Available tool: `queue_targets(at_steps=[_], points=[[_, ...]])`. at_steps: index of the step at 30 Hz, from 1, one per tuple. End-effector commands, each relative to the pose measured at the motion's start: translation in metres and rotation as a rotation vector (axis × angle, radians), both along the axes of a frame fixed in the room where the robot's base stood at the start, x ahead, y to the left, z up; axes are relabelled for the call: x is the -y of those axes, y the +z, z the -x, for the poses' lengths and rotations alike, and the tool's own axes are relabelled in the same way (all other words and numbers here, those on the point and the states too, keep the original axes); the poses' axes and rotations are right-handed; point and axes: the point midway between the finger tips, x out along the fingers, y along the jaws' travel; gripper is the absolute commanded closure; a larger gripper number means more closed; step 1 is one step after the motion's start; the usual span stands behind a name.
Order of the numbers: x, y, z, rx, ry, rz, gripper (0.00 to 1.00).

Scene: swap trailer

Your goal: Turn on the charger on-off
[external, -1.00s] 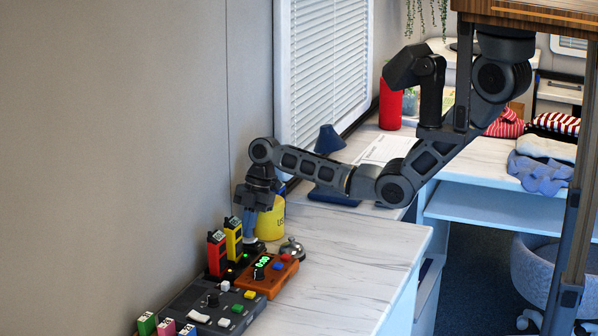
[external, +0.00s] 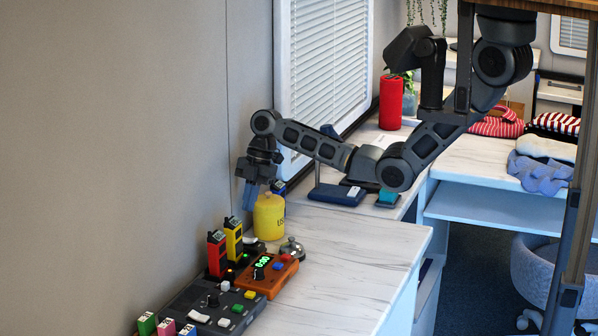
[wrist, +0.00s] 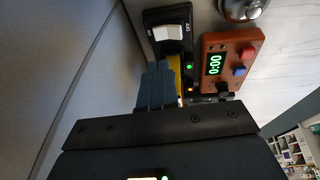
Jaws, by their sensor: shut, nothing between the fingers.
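The charger (external: 255,246) is a black unit against the wall, partly hidden behind a yellow radio (external: 233,239) and a red radio (external: 217,254). In the wrist view its on-off switch (wrist: 169,33) is a pale rocker in a black housing, with an OFF label on its right. I cannot tell which side of the rocker is pressed. A green light (wrist: 189,67) and an orange light (wrist: 190,89) glow beside my fingers. My gripper (external: 249,201) is shut and empty, fingers pointing down, above the charger and apart from it. Its blue fingers (wrist: 158,84) hide part of the charger in the wrist view.
An orange timer (external: 266,275) reading 0:00 and a bell (external: 292,249) stand right of the charger. A yellow canister (external: 269,217) stands behind. A grey control panel (external: 208,306) with buttons lies in front. The white countertop (external: 350,245) to the right is clear.

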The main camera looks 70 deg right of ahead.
Motion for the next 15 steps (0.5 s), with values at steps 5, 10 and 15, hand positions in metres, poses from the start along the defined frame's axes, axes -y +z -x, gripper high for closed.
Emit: queue_targets(at_steps=[5,10,15], points=[[0.011,0.032,-0.006,0.003,0.001,-0.001,1.00],[0.017,0.054,-0.009,0.001,0.001,0.000,1.00],[0.019,0.062,-0.010,-0.002,0.002,-0.001,1.00]])
